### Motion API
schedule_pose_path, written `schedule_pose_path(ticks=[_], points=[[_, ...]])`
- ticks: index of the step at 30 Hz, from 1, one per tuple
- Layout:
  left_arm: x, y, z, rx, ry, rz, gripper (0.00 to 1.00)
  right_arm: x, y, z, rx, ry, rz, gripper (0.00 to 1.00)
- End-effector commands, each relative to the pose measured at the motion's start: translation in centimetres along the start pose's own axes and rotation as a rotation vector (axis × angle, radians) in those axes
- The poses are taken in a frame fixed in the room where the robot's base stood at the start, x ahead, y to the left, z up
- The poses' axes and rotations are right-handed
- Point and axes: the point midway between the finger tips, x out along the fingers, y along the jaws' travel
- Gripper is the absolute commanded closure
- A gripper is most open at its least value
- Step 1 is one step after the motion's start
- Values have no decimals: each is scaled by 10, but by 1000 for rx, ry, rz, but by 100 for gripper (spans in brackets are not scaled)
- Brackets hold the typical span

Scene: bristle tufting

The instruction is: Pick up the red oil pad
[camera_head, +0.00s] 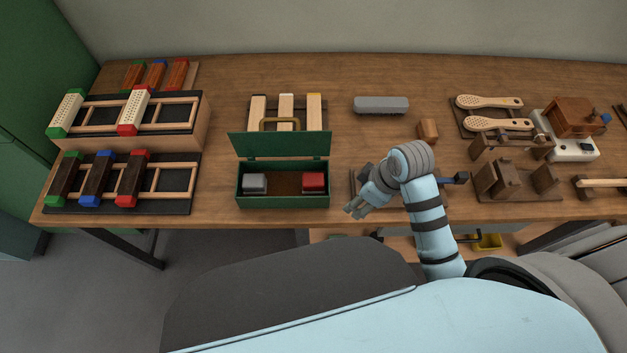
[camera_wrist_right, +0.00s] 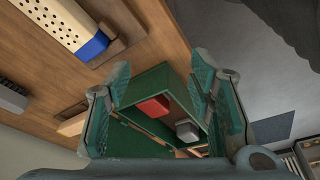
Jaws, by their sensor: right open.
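The red oil pad (camera_head: 313,182) lies in the right end of an open green box (camera_head: 283,202). A grey block (camera_head: 255,183) lies in the box's left end. My right gripper (camera_head: 354,209) is just right of the box, near the table's front edge, open and empty. In the right wrist view, the red pad (camera_wrist_right: 152,106) and the grey block (camera_wrist_right: 187,131) show inside the box between the spread fingers (camera_wrist_right: 160,82), some way beyond them. My left gripper is not in view.
The box's raised lid (camera_head: 279,145) stands at its back. Racks with coloured-ended blocks (camera_head: 122,190) are at the left. A grey bar (camera_head: 381,105) lies at the back. Brushes (camera_head: 490,102) and wooden fixtures (camera_head: 503,178) fill the right. Bare table lies left of the box.

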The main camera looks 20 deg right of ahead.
Motion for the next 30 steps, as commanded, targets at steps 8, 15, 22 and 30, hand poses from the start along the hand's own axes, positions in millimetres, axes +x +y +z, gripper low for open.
schedule_pose_path(ticks=[8, 15, 22, 30], points=[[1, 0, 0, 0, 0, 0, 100, -27, 34, -89, -440, 95, -162, 52], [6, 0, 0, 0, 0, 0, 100, -5, 30, -109, -551, 127, -204, 52], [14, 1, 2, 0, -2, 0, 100, 47, 20, -112, -549, 126, -199, 52], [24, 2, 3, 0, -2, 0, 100, 92, 14, -115, -549, 125, -199, 52]])
